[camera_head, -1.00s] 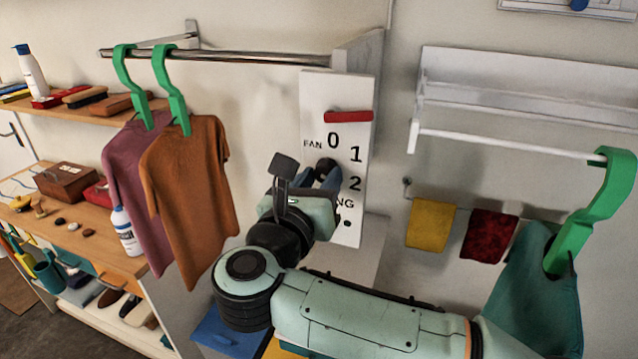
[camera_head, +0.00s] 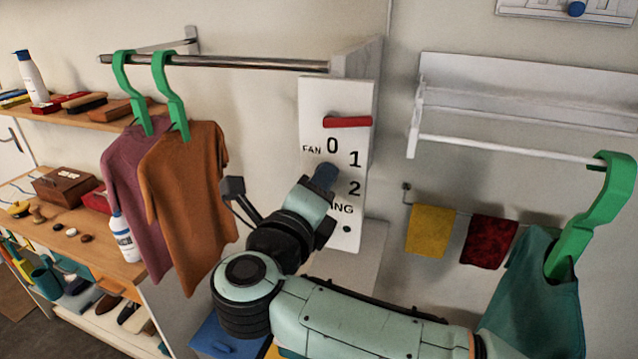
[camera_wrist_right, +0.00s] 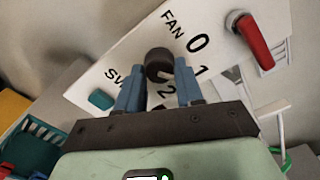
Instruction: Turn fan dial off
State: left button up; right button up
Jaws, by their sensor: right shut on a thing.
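The white fan panel (camera_head: 340,225) hangs on the wall and carries the word FAN with the numerals 0, 1 and 2. My right gripper (camera_head: 325,177) reaches up to the panel from below, beside the 2. In the right wrist view the round black fan dial (camera_wrist_right: 158,60) sits between the two blue fingers of my right gripper (camera_wrist_right: 158,82), which is shut on it. I cannot read which numeral the dial points at. My left gripper is not in view.
A red handle (camera_head: 347,122) sits above the numerals. An orange shirt (camera_head: 185,200) and a purple one hang left of the panel on green hangers. A white rack (camera_head: 510,150) and yellow and red cloths are at the right. A teal garment (camera_head: 535,300) hangs near my right arm.

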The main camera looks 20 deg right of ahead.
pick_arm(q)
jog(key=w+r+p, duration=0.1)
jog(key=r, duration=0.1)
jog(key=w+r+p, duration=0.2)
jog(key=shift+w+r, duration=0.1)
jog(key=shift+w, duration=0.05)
pick_arm(e)
jog(key=n, duration=1.1)
jog(key=shift+r, duration=0.1)
jog(key=o, duration=1)
jog(key=shift+o, duration=0.2)
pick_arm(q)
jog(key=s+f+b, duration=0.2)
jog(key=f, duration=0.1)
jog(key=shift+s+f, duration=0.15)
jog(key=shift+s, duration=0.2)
pick_arm(e)
jog(key=v, duration=1.3)
